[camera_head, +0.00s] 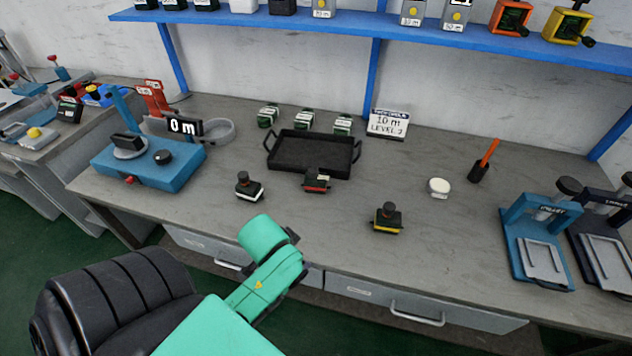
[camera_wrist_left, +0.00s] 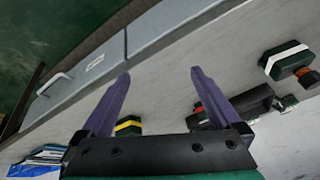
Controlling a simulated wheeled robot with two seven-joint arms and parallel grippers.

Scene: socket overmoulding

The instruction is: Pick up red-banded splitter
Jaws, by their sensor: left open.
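The red-banded splitter (camera_head: 316,183) is a small dark block with a red band, standing at the front edge of the black tray in the head view. In the left wrist view the red-banded splitter (camera_wrist_left: 198,114) shows only partly, behind my right-hand finger. My left gripper (camera_wrist_left: 157,74) has two purple fingers spread apart with nothing between them. In the head view my green wrist hides its fingers, at the bench's front edge, nearer than the splitter. My right gripper is not in view.
A white-banded splitter (camera_head: 249,187) stands left of the red-banded one, and a yellow-banded splitter (camera_head: 387,219) stands to its right, nearer the front. The black tray (camera_head: 312,153) lies behind. A blue device (camera_head: 150,165) is on the left. Bench between the splitters is clear.

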